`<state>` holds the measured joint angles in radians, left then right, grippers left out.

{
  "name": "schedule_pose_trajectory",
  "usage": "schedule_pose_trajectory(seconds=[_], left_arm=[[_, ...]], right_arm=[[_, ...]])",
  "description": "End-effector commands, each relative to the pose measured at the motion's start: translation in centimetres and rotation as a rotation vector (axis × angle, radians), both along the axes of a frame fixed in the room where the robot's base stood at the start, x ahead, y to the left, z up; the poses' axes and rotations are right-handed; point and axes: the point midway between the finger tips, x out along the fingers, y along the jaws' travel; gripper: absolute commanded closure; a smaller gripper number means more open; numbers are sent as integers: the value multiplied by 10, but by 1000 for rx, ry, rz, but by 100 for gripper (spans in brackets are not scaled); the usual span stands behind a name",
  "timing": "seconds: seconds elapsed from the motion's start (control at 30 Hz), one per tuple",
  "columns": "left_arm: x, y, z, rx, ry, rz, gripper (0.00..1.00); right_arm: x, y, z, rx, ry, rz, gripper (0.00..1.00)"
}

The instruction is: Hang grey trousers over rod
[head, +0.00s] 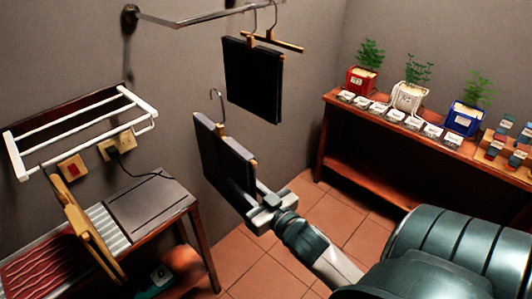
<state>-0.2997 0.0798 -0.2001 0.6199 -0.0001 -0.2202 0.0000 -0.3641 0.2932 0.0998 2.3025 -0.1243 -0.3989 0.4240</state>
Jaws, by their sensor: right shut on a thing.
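The metal rod (190,20) runs out from a bracket on the left wall at the top of the head view. Dark grey trousers (215,155), folded over a wooden hanger with a wire hook (213,97), are gripped at their lower right by my right gripper (258,203). The gripper is shut on them, and the hook stands free in the air, below and apart from the rod. A second dark folded pair (252,80) hangs from the rod. My left gripper is not in view.
An empty wooden hanger (285,43) also hangs on the rod. A white wall rack (80,132) is at the left above a wooden table (165,190). A shelf (325,140) with potted plants stands at the right. Tiled floor (345,215) between them is clear.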

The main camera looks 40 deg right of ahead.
Motion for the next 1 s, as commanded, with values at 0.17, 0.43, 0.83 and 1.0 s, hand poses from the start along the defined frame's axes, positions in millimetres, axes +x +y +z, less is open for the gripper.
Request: schedule_pose_trajectory(seconds=[0.17,0.43,0.83,1.0], left_arm=[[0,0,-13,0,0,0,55],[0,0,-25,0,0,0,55],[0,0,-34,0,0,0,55],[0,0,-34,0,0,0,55]], right_arm=[[16,64,-33,7,-4,16,100],[37,168,-48,5,-6,65,100],[48,258,-34,0,-5,116,100],[48,263,-32,-1,-4,120,100]])
